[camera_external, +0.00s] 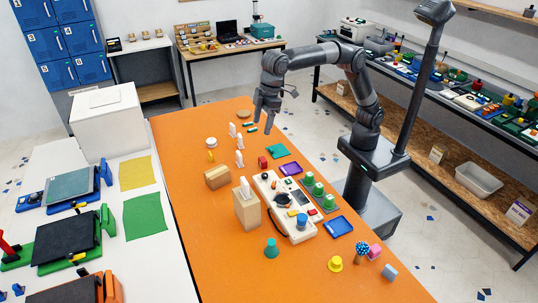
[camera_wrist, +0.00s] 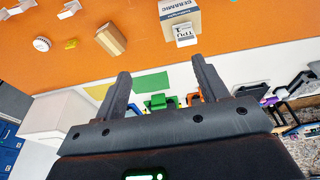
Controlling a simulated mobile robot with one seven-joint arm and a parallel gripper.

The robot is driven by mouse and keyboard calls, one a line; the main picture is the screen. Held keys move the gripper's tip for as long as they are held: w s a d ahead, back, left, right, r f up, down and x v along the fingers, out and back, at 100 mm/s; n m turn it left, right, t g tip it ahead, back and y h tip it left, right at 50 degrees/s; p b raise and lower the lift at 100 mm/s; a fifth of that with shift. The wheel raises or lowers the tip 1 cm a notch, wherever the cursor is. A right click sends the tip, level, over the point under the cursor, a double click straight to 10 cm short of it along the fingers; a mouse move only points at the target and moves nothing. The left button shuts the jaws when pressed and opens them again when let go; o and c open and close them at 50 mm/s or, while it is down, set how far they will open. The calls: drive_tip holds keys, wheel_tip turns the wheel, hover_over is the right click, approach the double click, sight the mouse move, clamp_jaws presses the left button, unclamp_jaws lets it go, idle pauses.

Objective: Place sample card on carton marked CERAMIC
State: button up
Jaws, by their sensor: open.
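The tan carton marked CERAMIC (camera_wrist: 180,14) is at the top of the wrist view; a tan carton (camera_external: 247,212) with a white top piece stands near the table middle in the external view. A white card reading TPU (camera_wrist: 184,35) is at the carton's top end, and appears as an upright white card (camera_external: 245,188) on it. Other small white upright pieces (camera_external: 240,158) stand farther back; I cannot read them. My gripper (camera_external: 264,127) is open and empty, above the far part of the orange table. Its fingers (camera_wrist: 161,68) show nothing between them.
A brown box (camera_external: 217,177) lies beside the carton. A white console (camera_external: 284,206) with knobs is to its right. Purple (camera_external: 291,169) and blue (camera_external: 338,227) trays and several small coloured pieces sit around. The orange table's front left is clear.

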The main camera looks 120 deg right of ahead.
drive_tip(key=s+d+r+t, duration=0.15)
drive_tip(key=s+d, duration=0.25)
drive_tip(key=s, duration=0.6)
drive_tip(key=s+d+r, duration=0.2)
drive_tip(key=s+d, duration=0.2)
drive_tip(key=s, duration=0.7)
drive_tip(key=s+d+f, duration=0.2)
drive_tip(key=s+f, duration=0.4)
drive_tip(key=s, duration=0.5)
drive_tip(key=s+d+f+t, duration=0.1)
drive_tip(key=s+d+f, duration=0.2)
drive_tip(key=s+f, duration=0.4)
drive_tip(key=s, duration=0.4)
drive_tip(key=shift+d, duration=0.15)
